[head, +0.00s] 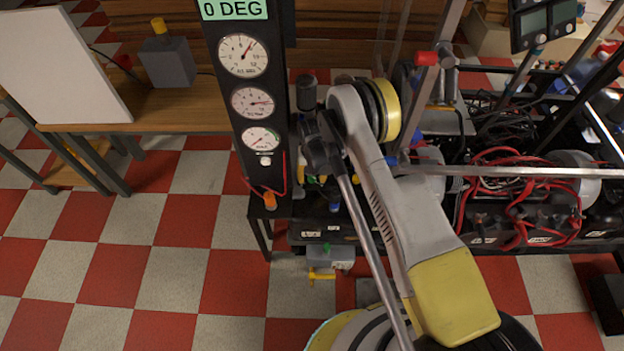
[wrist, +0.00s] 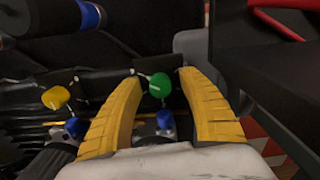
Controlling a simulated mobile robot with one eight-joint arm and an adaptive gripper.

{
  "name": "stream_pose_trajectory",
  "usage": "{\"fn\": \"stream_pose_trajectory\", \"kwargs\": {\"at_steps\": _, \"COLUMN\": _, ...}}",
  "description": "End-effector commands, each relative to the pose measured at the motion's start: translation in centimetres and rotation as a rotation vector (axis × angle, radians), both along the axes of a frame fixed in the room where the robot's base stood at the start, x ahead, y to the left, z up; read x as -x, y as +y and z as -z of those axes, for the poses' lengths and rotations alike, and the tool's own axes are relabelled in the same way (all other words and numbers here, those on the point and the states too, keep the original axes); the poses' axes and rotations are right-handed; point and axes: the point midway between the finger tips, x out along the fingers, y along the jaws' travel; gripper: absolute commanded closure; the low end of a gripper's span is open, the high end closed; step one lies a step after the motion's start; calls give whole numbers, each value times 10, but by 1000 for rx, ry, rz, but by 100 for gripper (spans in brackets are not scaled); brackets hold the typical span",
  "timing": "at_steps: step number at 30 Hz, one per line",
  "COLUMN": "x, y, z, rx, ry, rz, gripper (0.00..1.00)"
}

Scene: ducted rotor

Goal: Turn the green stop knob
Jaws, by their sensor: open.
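The green knob (wrist: 159,86) shows in the wrist view, between the tips of my gripper (wrist: 162,78). My gripper's two yellow ribbed fingers are open, one on each side of the knob. I cannot tell whether either finger touches it. In the head view my arm reaches down toward the lower part of the rig, and I cannot make out the gripper or the green knob there.
A yellow knob (wrist: 56,97) and a blue knob (wrist: 75,127) lie left of the fingers; another blue part (wrist: 166,121) sits between them. In the head view a black gauge panel (head: 245,90) reads "0 DEG", and red cables (head: 510,160) crowd the right.

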Motion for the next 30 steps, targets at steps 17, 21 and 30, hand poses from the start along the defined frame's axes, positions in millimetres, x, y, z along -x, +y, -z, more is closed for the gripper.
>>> {"fn": "stream_pose_trajectory", "kwargs": {"at_steps": 17, "x": 0, "y": 0, "z": 0, "rx": 0, "ry": 0, "rz": -3, "gripper": 100}}
{"fn": "stream_pose_trajectory", "kwargs": {"at_steps": 21, "x": 0, "y": 0, "z": -1, "rx": 0, "ry": 0, "rz": -27, "gripper": 100}}
{"fn": "stream_pose_trajectory", "kwargs": {"at_steps": 30, "x": 0, "y": 0, "z": -1, "rx": 0, "ry": 0, "rz": -192, "gripper": 100}}
